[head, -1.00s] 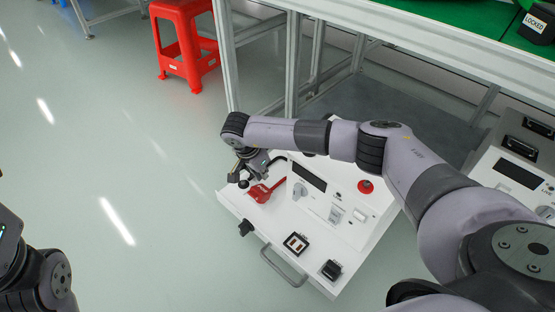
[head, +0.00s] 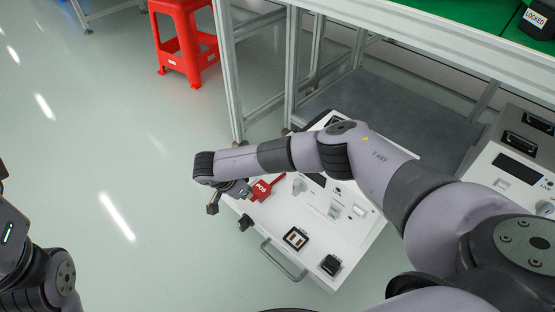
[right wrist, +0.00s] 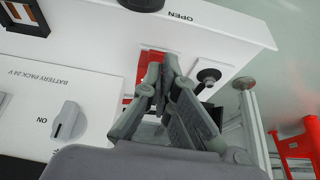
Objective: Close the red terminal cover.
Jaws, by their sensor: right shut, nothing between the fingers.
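The red terminal cover (head: 262,188), labelled POS, is at the left end of the white battery pack (head: 318,238). My right gripper (head: 240,189) is low beside the cover, on its left in the head view, and partly hidden by my own wrist. In the right wrist view my gripper's fingers (right wrist: 160,72) are shut and empty, in front of the red cover (right wrist: 152,62), and hide part of it. I cannot tell whether they touch it, or whether the cover is fully down. Only part of my left arm shows at the left edge, without its fingers.
The pack carries a grey knob (right wrist: 67,120) at ON, a black knob (head: 245,222), black sockets (head: 330,265) and a front handle (head: 285,262). A metal-framed table (head: 400,40) stands behind. A red stool (head: 185,45) is far left. The floor at left is clear.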

